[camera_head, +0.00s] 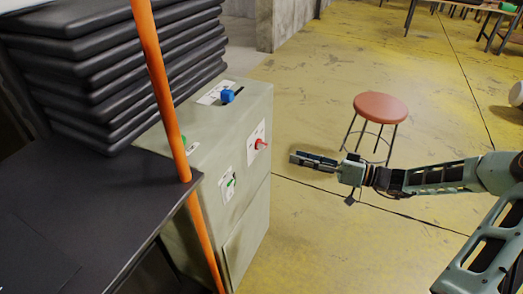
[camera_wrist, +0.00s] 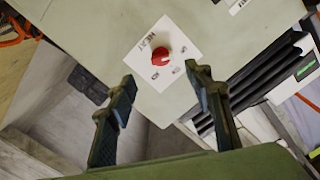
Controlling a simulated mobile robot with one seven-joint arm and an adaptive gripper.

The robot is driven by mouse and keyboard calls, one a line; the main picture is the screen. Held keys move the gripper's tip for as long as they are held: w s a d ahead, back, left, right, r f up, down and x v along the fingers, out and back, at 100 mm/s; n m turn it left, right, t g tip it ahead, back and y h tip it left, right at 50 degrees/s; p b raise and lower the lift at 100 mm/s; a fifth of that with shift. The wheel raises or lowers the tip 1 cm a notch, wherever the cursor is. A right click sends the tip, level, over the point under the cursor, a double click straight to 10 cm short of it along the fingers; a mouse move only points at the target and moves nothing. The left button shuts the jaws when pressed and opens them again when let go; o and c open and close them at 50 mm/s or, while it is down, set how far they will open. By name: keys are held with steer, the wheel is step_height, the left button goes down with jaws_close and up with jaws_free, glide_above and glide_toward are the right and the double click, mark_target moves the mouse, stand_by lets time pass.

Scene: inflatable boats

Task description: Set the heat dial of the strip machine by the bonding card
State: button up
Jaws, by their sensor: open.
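The strip machine (camera_head: 240,160) is a pale green-grey cabinet left of centre in the head view. Its red heat dial (camera_head: 260,143) sits on a white plate on the side facing my gripper. In the wrist view the red dial (camera_wrist: 160,57) has a pale pointer mark, and the plate (camera_wrist: 145,42) reads HEAT with small setting labels that I cannot read surely. My gripper (camera_head: 298,160) is open and empty, a short way from the dial and apart from it. In the wrist view the dial lies between and beyond the fingertips (camera_wrist: 158,74). I cannot make out the bonding card.
A blue knob (camera_head: 227,95) is on the machine's top and a green control (camera_head: 230,183) on its front. An orange pole (camera_head: 162,90) stands before a dark table (camera_head: 90,215). Black folded stacks (camera_head: 110,65) lie behind. A red stool (camera_head: 380,108) stands beyond my arm on open yellow floor.

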mark_target(266, 145)
steer(key=x, duration=0.3)
steer(key=b+x, duration=0.1)
steer(key=x, duration=0.3)
steer(key=r+b+x, duration=0.1)
steer(key=x, duration=0.2)
steer(key=shift+w+a+r, duration=0.1)
steer(key=shift+w+a, duration=0.25)
steer(key=shift+c, duration=0.4)
steer(key=c, duration=1.1)
